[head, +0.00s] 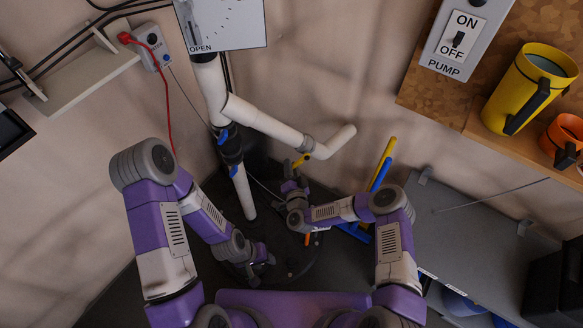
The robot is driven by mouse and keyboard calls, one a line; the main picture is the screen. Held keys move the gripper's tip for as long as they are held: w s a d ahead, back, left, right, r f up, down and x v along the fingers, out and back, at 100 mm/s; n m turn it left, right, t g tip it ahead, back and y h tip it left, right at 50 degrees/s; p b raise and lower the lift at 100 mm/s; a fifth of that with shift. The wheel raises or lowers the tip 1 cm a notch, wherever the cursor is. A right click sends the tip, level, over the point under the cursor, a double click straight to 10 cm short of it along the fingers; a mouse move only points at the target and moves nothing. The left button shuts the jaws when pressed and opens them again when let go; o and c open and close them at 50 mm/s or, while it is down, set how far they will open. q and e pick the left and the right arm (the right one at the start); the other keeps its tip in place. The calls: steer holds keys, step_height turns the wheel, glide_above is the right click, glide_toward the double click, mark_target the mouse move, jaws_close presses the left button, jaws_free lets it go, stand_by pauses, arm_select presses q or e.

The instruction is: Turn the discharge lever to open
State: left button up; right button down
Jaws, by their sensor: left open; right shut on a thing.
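A white pipe (265,122) runs down from the OPEN-marked panel and branches to the right. A small yellow lever (302,160) shows just below the dark joint on that branch. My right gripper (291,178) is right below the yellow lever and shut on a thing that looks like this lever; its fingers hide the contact. My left gripper (264,262) is open, low over the dark round base, apart from the pipes. Blue valve handles (223,137) are on the upright pipe. Which handle is the discharge lever is not labelled in view.
The OPEN panel (235,22) is at the top, cut off by the edge.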

steer(key=r+m, duration=0.1)
steer(key=a+r+m, duration=0.1)
steer(key=m, duration=0.1)
steer(key=shift+s+a+m, duration=0.15)
steer(key=shift+a+m, duration=0.05)
steer(key=shift+m, duration=0.1)
steer(key=shift+a+r+m+b, duration=0.2)
steer(key=shift+r+m, duration=0.3)
steer(key=shift+m, duration=0.35)
steer(key=shift+a+r+m+b, duration=0.15)
steer(key=shift+r+m, duration=0.3)
steer(key=shift+m, duration=0.4)
steer(key=c, duration=1)
jaws_free()
steer(key=shift+s, duration=0.15)
steer(key=s+d+p, duration=0.1)
steer(key=s+p, duration=0.1)
steer(key=s, duration=0.5)
steer(key=shift+s+d, duration=0.15)
